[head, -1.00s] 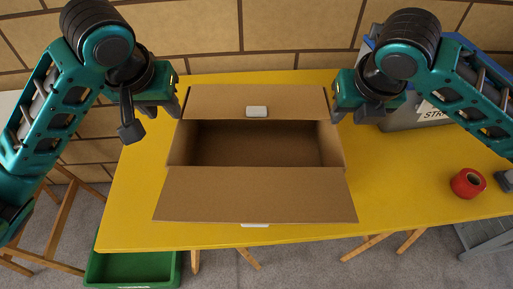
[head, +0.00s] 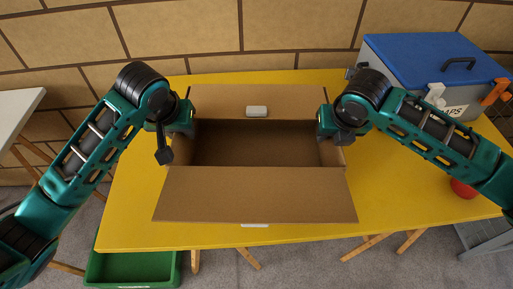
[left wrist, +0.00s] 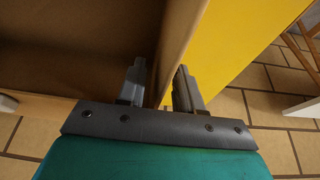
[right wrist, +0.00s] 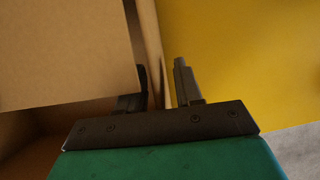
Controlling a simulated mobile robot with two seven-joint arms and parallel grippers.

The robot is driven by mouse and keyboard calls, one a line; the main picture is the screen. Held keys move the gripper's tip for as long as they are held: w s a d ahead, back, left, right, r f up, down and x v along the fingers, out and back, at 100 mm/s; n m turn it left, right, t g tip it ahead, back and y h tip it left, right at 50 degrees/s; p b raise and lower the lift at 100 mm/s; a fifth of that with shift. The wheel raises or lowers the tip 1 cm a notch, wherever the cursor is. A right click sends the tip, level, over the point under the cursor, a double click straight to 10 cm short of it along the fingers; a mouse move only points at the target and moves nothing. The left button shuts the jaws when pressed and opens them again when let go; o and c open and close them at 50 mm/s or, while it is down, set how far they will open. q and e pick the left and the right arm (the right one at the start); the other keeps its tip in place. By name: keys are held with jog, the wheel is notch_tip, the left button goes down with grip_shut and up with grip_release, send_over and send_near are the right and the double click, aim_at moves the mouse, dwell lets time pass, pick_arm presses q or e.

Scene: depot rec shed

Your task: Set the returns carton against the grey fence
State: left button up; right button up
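The returns carton (head: 255,196) is an open brown cardboard box on the yellow table (head: 135,205), its front and back flaps folded outward. My left gripper (head: 187,116) is at its left side wall. In the left wrist view my left gripper (left wrist: 160,82) is open, one finger inside the carton (left wrist: 85,45) and one outside, with a gap. My right gripper (head: 326,120) is at the right side wall. In the right wrist view my right gripper (right wrist: 162,82) is open, its fingers on either side of the wall of the carton (right wrist: 65,55). I cannot make out a grey fence.
A grey box with a blue lid (head: 430,58) stands at the table's back right. A red roll (head: 462,188) is partly behind my right arm. A green bin (head: 130,268) is on the floor at front left. Bare table lies either side of the carton.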

pick_arm(q)
jog(key=shift+c, duration=0.4)
pick_arm(e)
jog(key=shift+c, duration=0.4)
pick_arm(q)
grip_shut()
pick_arm(e)
grip_shut()
pick_arm(q)
jog(key=shift+r, duration=0.1)
